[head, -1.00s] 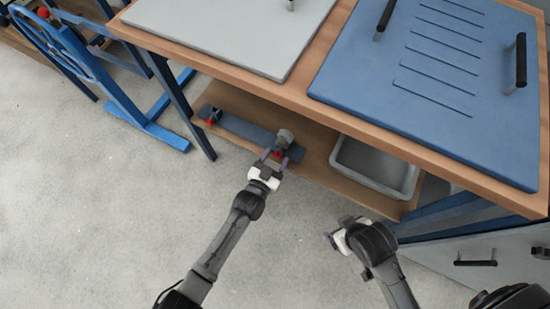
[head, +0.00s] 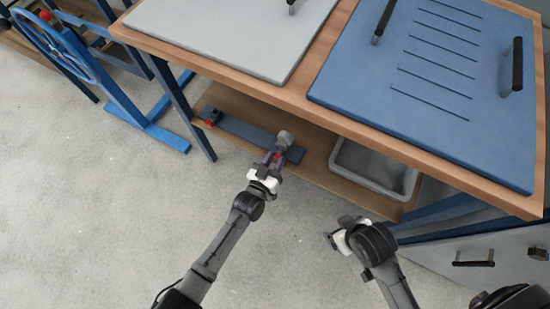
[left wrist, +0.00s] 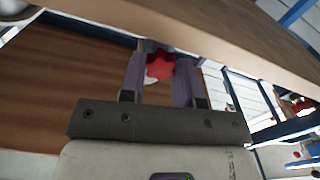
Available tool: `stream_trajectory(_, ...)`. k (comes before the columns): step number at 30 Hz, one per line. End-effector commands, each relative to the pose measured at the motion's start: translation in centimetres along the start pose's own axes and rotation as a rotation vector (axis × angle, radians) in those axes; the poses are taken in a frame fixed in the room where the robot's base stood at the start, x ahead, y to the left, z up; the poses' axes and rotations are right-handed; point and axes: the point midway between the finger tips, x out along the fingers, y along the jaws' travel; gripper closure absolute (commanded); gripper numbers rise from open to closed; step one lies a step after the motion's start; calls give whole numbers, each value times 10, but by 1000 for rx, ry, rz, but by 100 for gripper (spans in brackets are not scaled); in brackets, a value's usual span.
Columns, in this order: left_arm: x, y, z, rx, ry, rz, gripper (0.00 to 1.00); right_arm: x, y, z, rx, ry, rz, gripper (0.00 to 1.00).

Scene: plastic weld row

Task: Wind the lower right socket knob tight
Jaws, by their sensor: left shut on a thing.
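A red lobed knob (head: 276,156) sits at the right end of a dark blue-grey bar (head: 240,130) on the lower shelf, below a grey round piece (head: 285,138). My left gripper (head: 272,158) is at this knob, shut on it with a finger on either side. In the left wrist view the red knob (left wrist: 160,66) shows between the two purple-grey fingers (left wrist: 159,82). The knob's seat is mostly hidden. A second red knob (head: 211,123) is at the bar's left end. My right gripper (head: 331,239) hangs in front of the bench, away from the bar; its jaw opening is unclear.
The wooden bench top (head: 300,88) overhangs the shelf (head: 312,170) closely above my left gripper. A grey bin (head: 373,170) stands right of the bar. A bench leg (head: 196,125) and a blue wheel frame (head: 150,130) are at left. The floor in front is clear.

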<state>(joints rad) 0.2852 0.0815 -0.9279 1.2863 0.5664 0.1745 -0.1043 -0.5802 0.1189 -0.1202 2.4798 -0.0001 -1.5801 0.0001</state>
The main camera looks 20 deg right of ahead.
Motion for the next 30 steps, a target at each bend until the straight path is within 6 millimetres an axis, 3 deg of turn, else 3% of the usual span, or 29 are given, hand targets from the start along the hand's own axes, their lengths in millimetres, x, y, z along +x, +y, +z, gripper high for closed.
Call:
stream_trajectory(6,0,0,0,-172,-1,0,93,-2,1,0,-4,0,3,15)
stream_trajectory(17,0,-1,0,-197,-1,0,93,-2,1,0,-4,0,3,15)
stream_trajectory(18,0,0,0,-197,-1,0,67,-2,1,0,-3,0,3,15)
stream_trajectory(25,0,0,0,-196,-1,0,45,-2,1,-1,-2,0,2,15)
stream_trajectory(30,0,0,0,-196,0,0,44,-2,0,-1,0,1,0,15)
